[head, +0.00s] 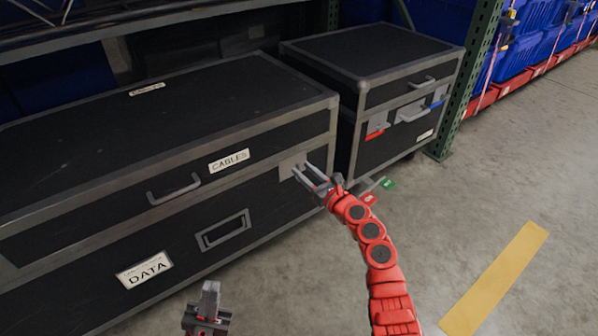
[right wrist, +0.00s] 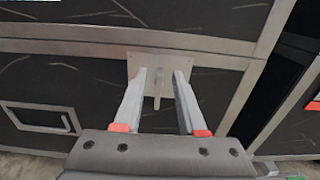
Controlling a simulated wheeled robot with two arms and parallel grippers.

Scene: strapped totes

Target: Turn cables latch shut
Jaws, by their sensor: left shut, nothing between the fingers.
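The cables latch is a small grey plate (head: 288,167) on the front of a long black case, at its right end near the CABLES label (head: 229,160). In the right wrist view the latch has a narrow lever (right wrist: 157,90) hanging straight down from its plate (right wrist: 149,66). My right gripper (head: 306,172) is at the latch, open. In the right wrist view its fingertips (right wrist: 160,73) stand on either side of the lever, with visible gaps; contact with the plate cannot be told. My left gripper (head: 209,290) is shut and empty, low in front of the case.
The long case (head: 80,180) has a lid handle (head: 174,190), a recessed handle (head: 223,230) and a DATA label (head: 144,270). A second black case (head: 375,50) with a red latch (head: 375,134) stands to the right, beside a green post (head: 462,90). Open floor lies in front.

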